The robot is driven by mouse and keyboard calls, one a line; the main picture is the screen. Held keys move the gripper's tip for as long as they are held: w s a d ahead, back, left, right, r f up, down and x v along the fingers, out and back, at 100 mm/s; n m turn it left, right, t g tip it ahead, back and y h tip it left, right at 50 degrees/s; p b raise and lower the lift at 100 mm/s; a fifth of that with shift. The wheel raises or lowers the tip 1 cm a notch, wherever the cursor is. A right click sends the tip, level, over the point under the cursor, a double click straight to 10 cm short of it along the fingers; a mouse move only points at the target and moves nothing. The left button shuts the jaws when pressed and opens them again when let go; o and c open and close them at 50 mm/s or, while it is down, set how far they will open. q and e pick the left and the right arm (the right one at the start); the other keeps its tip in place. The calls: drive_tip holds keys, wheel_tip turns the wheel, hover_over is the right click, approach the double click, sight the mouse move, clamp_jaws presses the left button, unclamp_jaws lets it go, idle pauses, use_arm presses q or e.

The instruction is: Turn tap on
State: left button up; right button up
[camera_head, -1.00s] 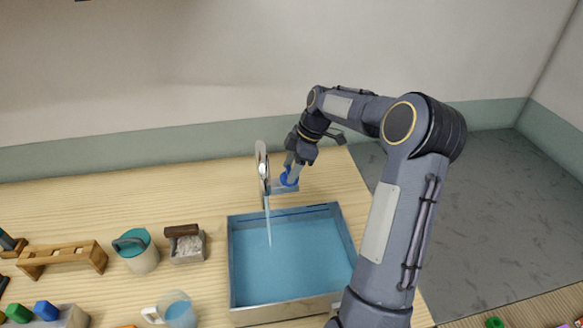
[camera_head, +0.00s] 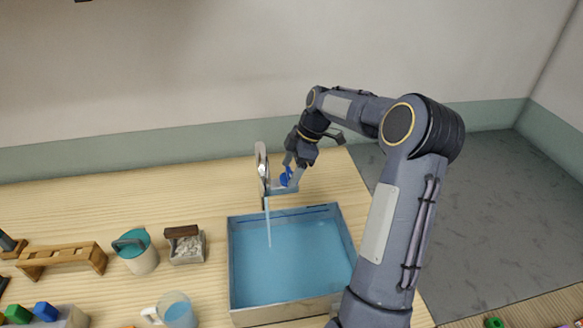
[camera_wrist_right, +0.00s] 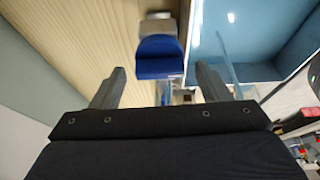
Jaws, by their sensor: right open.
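The tap (camera_head: 262,170) is a tall silver spout behind the basin, with a thin blue stream of water (camera_head: 268,228) falling from it. Its blue handle (camera_head: 286,178) is on the right side of the spout; in the right wrist view the blue handle (camera_wrist_right: 159,57) lies ahead, between the lines of the two fingers. My right gripper (camera_head: 292,174) is at the handle; in the right wrist view the gripper (camera_wrist_right: 160,82) is open, its fingers apart on either side with nothing held. The basin (camera_head: 290,262) holds blue water. My left gripper is not in view.
On the wooden table (camera_head: 110,205), left of the basin, are a teal-lidded jar (camera_head: 140,258), a small box of white pieces (camera_head: 187,248), a wooden rack (camera_head: 62,258) and a cup of blue liquid (camera_head: 174,310). A wall stands behind.

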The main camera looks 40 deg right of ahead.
drive_tip(key=b+v, duration=0.1)
drive_tip(key=v, duration=0.7)
drive_tip(key=shift+f, duration=0.1)
idle(0.4)
